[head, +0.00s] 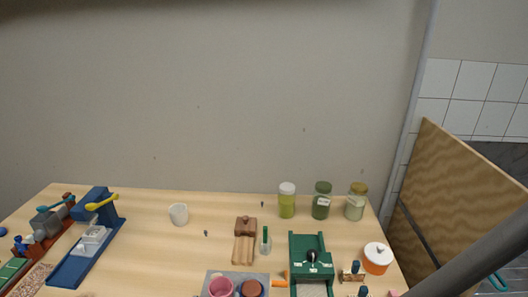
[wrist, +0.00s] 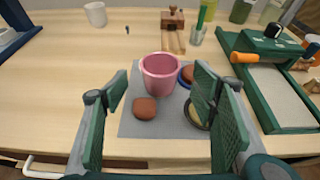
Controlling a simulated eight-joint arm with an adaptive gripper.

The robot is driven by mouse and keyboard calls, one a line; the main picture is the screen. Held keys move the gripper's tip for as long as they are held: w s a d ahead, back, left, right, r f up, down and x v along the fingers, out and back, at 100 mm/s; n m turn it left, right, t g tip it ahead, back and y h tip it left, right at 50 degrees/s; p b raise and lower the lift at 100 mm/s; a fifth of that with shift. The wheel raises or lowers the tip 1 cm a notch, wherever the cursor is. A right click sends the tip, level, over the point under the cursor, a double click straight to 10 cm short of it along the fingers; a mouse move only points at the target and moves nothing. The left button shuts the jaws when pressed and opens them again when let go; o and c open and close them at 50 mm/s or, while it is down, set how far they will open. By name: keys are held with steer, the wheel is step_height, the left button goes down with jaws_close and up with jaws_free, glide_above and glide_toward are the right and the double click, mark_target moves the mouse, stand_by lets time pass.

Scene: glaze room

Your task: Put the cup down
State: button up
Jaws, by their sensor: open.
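A pink cup (wrist: 160,76) stands upright on a grey mat (wrist: 135,125) in the wrist view. In the head view the pink cup (head: 220,288) shows at the bottom edge, cut off by the frame. My gripper (wrist: 160,92) is open, with one green-padded finger to the left of the cup and one to the right. Visible gaps separate the fingers from the cup, and nothing is held. The right finger hides part of the things beside the cup. A white cup (head: 178,214) stands apart at the back left of the table.
On the mat, a reddish-brown lump (wrist: 145,108) lies in front of the cup, and a dish (wrist: 194,114) is partly hidden by the right finger. A green slab machine (head: 311,262) stands to the right. Wooden tools (head: 245,240) lie behind. The table's left middle is fairly clear.

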mark_target(223, 282)
steer(key=shift+w, duration=0.1)
steer(key=shift+b+x, duration=0.3)
steer(key=shift+x, duration=0.9)
steer(key=shift+w+f, duration=0.1)
steer(key=shift+b+x, duration=0.85)
steer(key=shift+x, duration=1.65)
steer(key=c, duration=1.1)
step_height(223, 282, up, 10)
steer(key=p, duration=0.3)
steer(key=shift+p, duration=0.4)
